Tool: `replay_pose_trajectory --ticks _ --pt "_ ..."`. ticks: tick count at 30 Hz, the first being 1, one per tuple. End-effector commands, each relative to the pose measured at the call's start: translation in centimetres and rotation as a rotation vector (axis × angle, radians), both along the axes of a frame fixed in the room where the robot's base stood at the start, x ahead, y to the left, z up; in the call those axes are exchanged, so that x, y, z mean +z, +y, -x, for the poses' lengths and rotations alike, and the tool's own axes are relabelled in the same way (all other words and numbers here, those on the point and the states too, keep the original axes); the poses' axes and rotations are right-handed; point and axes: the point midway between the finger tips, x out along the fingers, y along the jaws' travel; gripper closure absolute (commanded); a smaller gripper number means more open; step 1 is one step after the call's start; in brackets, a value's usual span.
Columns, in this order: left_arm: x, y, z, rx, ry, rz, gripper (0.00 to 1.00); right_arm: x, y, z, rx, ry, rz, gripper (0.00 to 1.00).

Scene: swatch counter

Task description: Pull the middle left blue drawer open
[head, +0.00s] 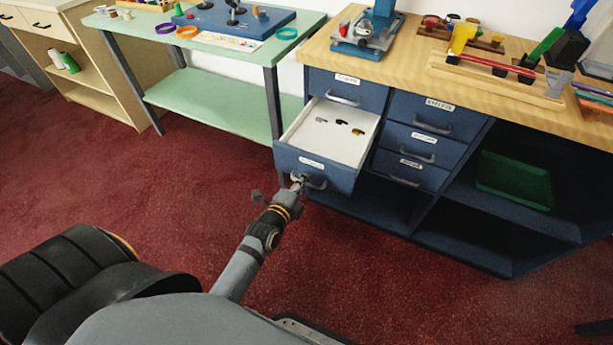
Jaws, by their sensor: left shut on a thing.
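The middle left blue drawer (312,170) stands well out of the blue cabinet, below a shut top left drawer (345,91). Its white inside (325,143) shows, with a few small dark and yellow items lying towards the back. My left gripper (298,180) is at the drawer's front, shut on the left part of its grey handle (316,184). The fingertips are small here and partly hide the handle's left end. My right gripper is not in view.
Several smaller blue drawers (425,133) to the right are shut. Open shelves below hold a green tray (514,180). The wooden counter top (415,70) carries tools. A green table (195,100) stands to the left. The red carpet (150,195) is clear in front.

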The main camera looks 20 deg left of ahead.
Motion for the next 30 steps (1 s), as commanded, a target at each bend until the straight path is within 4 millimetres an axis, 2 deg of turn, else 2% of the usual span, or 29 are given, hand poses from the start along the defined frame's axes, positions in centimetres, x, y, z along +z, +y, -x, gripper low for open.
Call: replay_pose_trajectory --ticks 9,10,12,21,23,26,30 --pt "0.2 0.0 0.0 0.0 -0.004 -0.001 1.0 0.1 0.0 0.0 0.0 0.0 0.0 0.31" --pt "0.2 0.0 0.0 0.0 -0.004 -0.001 0.89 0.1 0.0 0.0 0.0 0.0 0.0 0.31" --pt "0.2 0.0 0.0 0.0 -0.004 -0.001 0.83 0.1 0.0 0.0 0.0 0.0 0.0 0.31" --pt "0.1 0.0 0.3 0.0 -0.001 -0.001 0.83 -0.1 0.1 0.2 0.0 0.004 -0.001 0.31" --pt "0.1 0.0 0.8 0.0 0.0 -0.001 0.83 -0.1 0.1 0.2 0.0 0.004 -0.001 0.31" --pt "0.5 0.1 2.7 0.0 0.002 -0.001 0.83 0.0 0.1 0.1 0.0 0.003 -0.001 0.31" --pt "1.3 0.2 6.6 -0.002 0.004 -0.003 0.83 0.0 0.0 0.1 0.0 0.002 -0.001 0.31"
